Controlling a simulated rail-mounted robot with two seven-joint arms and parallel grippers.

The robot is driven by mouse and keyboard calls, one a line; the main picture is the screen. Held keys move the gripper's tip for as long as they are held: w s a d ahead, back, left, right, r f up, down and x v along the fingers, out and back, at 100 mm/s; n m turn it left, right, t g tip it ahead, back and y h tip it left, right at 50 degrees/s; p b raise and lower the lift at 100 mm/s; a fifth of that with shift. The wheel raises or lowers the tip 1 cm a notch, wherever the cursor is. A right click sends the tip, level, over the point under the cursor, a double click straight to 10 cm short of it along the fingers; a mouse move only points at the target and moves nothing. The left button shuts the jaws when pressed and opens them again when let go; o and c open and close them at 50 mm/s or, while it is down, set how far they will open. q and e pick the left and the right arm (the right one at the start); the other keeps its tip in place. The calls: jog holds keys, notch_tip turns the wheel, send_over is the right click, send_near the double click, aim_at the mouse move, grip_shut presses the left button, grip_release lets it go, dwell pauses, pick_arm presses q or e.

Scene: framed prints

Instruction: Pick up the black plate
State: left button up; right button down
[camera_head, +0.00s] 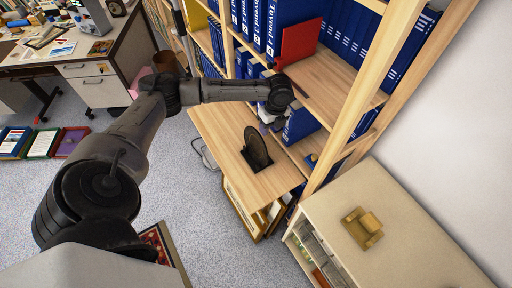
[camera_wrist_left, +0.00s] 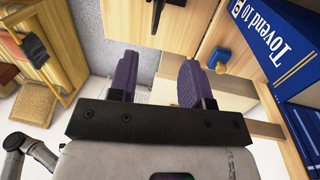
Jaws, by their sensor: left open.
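The black plate (camera_head: 257,147) is a round dark disc standing tilted on edge in a dark stand on a light wooden surface. In the left wrist view a dark object (camera_wrist_left: 165,14) shows at the top edge, cut off; I cannot tell whether it is the plate or its stand. My left gripper (camera_head: 268,119) is above and to the right of the plate, close to the shelf, and apart from it. Its purple fingers (camera_wrist_left: 160,75) are spread with nothing between them. My right gripper is not in view.
A wooden bookcase (camera_head: 320,75) with blue binders (camera_head: 265,30) and a red one (camera_head: 299,42) stands right behind the gripper. A cream cabinet (camera_head: 400,240) with a tan object (camera_head: 362,228) is at the lower right. The wooden surface (camera_head: 213,125) left of the plate is clear.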

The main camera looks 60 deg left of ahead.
pick_arm(q)
send_near(259, 132)
jog(key=f, duration=0.4)
jog(key=s+f, duration=0.1)
jog(key=f, duration=0.3)
jog(key=f+b, duration=0.1)
jog(key=f, duration=0.3)
jog(key=shift+s+a+f, duration=0.1)
jog(key=shift+s+f, duration=0.05)
jog(key=shift+s, duration=0.25)
grip_shut()
dwell(0.4)
